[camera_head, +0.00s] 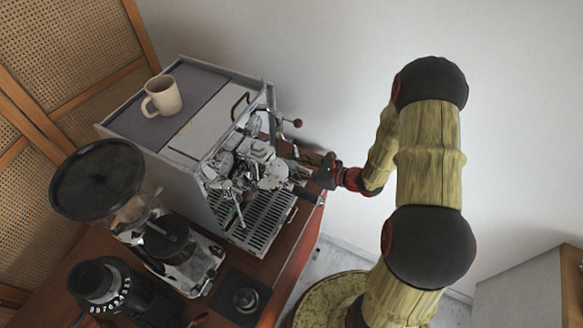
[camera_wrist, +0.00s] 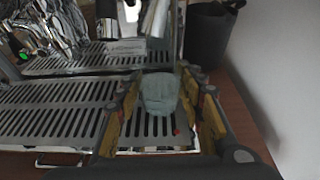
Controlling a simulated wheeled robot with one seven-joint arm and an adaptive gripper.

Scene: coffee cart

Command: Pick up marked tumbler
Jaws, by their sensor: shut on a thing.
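A pale grey-green tumbler (camera_wrist: 160,93) stands out between the two fingers of my gripper (camera_wrist: 160,108) in the wrist view, over the slotted drip tray (camera_wrist: 60,95) of the espresso machine. The fingers are shut on it, one on each side. Any mark on it is too small to tell. In the head view my gripper (camera_head: 322,172) is at the right front of the machine, and I cannot make out the tumbler there.
The espresso machine (camera_head: 184,140) bears a cream mug (camera_head: 163,96) on top. A grinder with a dark hopper (camera_head: 97,178), a dark numbered device (camera_head: 105,283) and a tamper on a mat (camera_head: 245,298) stand in front. A dark bin (camera_wrist: 205,40) is behind the tray, near the wall.

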